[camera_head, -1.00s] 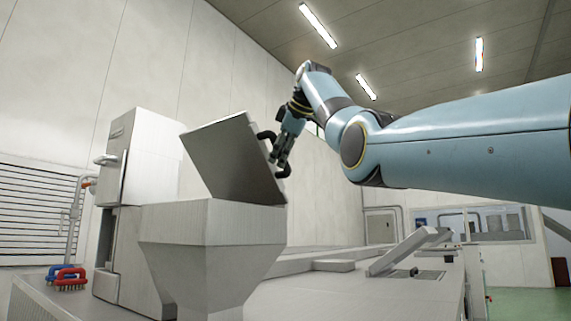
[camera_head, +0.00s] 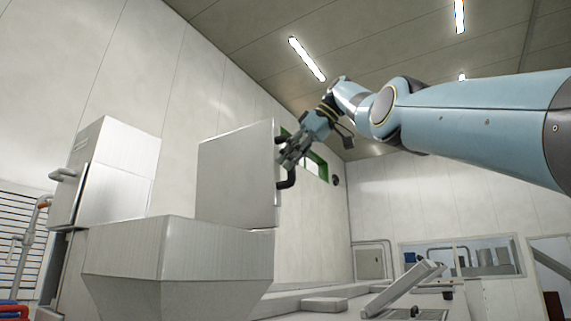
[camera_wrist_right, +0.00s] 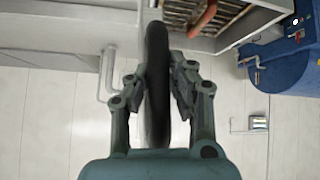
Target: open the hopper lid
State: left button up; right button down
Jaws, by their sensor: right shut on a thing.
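The hopper (camera_head: 180,265) is a pale metal funnel box at the lower left of the head view. Its flat grey lid (camera_head: 235,180) stands raised on the rim, close to upright, with its face towards me. A black handle (camera_head: 287,178) sits on the lid's right edge. My right gripper (camera_head: 289,158) is at this handle, beside the lid's upper right edge. In the right wrist view the jaws (camera_wrist_right: 157,90) are closed around the dark handle bar (camera_wrist_right: 157,60). My left gripper is in neither view.
A tall pale cabinet (camera_head: 118,170) with a grey handle stands left of the hopper. Red and blue things (camera_head: 14,310) lie at the lower left corner. A slanted panel (camera_head: 405,290) stands on the bench at the right.

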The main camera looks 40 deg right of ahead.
jog(key=shift+d+r, duration=0.15)
jog(key=c, duration=1.2)
grip_release()
